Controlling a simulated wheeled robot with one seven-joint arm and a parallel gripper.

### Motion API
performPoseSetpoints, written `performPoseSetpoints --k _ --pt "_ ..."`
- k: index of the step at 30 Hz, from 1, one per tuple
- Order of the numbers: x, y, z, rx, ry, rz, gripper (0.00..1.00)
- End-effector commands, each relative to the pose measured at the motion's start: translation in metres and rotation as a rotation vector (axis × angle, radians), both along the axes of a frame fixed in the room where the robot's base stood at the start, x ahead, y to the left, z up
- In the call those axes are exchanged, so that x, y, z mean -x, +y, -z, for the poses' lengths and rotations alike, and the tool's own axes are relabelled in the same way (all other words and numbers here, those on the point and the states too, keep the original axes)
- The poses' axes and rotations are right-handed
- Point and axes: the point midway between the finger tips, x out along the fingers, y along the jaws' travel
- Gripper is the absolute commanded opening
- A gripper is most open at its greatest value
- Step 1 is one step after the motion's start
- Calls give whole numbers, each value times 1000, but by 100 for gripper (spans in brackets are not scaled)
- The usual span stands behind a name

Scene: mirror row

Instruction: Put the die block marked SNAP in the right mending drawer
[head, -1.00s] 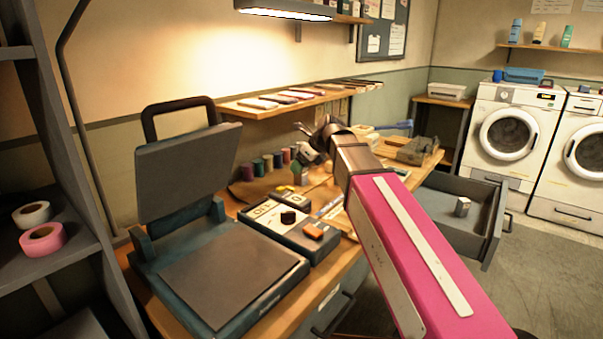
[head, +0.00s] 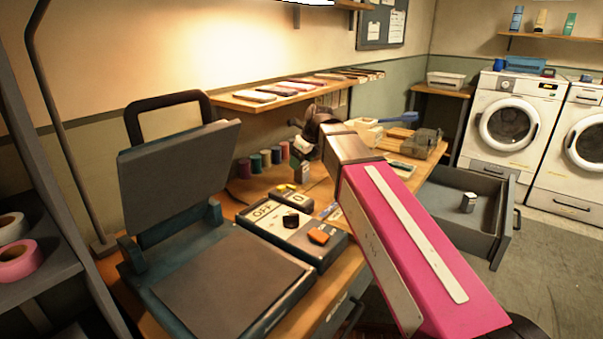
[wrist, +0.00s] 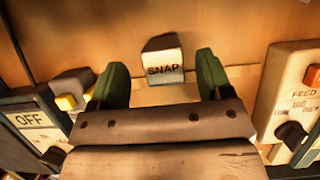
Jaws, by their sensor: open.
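The pale die block marked SNAP (wrist: 163,62) stands on the wooden bench in the wrist view, its lettered face toward me. My gripper (wrist: 158,70) is open, with its green fingertips on either side of the block's near part and gaps between; it is not holding the block. In the head view my gripper (head: 299,165) is low over the bench, partly hidden by my wrist, and I cannot make out the SNAP block there. An open grey drawer (head: 450,215) juts from the bench's right end, with a small grey block (head: 468,203) inside.
A control box marked OFF (head: 268,212) and a heat press (head: 225,285) stand left of my arm. In the wrist view a FEED panel (wrist: 295,95) is close on the right. Spools (head: 265,161) line the back under a shelf (head: 280,98).

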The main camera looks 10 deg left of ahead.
Motion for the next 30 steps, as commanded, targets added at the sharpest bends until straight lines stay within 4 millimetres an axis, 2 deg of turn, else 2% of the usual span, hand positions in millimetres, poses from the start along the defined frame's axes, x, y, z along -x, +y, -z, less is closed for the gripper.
performPoseSetpoints --k 7,16,17,21,22,23,24,30 --pt "-9 7 30 0 1 0 72" --pt "-9 9 35 -1 -1 0 72" --pt "-9 9 35 -1 -1 0 66" --pt "-9 9 35 -1 -1 0 20" --pt "-9 9 35 -1 -1 0 12" --pt "-9 9 35 -1 -1 0 12" --pt "-9 9 35 -1 -1 0 8" --pt "-9 8 35 -1 -1 0 8"
